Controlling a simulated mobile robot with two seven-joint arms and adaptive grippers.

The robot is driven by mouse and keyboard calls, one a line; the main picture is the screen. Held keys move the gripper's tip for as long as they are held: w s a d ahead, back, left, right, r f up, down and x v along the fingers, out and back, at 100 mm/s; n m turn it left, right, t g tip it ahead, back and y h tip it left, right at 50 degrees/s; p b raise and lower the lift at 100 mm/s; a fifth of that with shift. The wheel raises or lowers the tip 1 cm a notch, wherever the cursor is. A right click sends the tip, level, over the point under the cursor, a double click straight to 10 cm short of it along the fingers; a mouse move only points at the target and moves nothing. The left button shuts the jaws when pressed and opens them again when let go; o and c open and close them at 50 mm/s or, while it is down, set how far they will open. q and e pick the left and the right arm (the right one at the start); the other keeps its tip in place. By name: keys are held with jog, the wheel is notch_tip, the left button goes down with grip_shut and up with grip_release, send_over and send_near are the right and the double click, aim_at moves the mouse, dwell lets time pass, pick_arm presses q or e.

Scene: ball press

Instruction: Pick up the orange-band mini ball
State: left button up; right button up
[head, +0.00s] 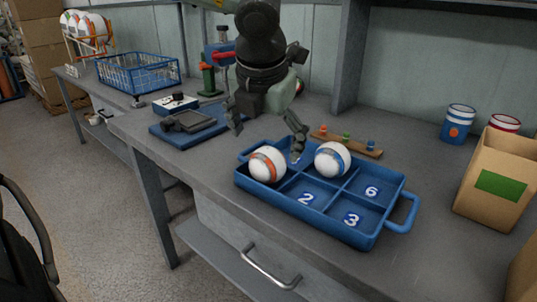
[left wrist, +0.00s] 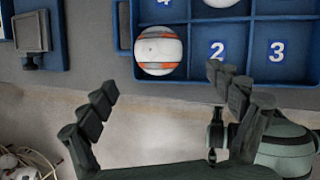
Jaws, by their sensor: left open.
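The orange-band mini ball (head: 266,164) is white with orange and grey bands. It sits in the front left compartment of the blue tray (head: 373,238). It also shows in the left wrist view (left wrist: 158,50), beyond the fingertips and between them across the picture. My left gripper (head: 266,135) is open and empty, with its fingers spread above the back left of the tray. Its fingers also show in the left wrist view (left wrist: 165,92), apart from the ball.
A white ball with a blue band (head: 332,159) sits in the tray's back middle compartment. Compartments 2, 3 and 6 are empty. A wooden strip (head: 345,144) with coloured knobs lies behind the tray. A cardboard box (head: 497,178) and tins (head: 458,123) stand right; a blue press base (head: 190,130) left.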

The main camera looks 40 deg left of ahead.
aim_at(266, 156)
pick_arm(q)
jog(key=shift+w+a+f, duration=0.1)
jog(key=shift+f, duration=0.2)
jog(key=p+x, duration=0.1)
jog(key=x, duration=0.6)
jog(key=shift+w+p, duration=0.1)
jog(key=shift+p, duration=0.25)
pick_arm(e)
jog(key=f, duration=0.1)
jog(key=s+f, duration=0.1)
jog(key=f, duration=0.2)
jog(key=shift+s+d+f, duration=0.25)
jog(key=shift+s+d, duration=0.05)
jog(key=shift+s, duration=0.05)
pick_arm(q)
jog(key=shift+c, duration=0.3)
jog(key=shift+r, duration=0.1)
jog(key=c, duration=1.2)
jog(key=shift+o, duration=0.2)
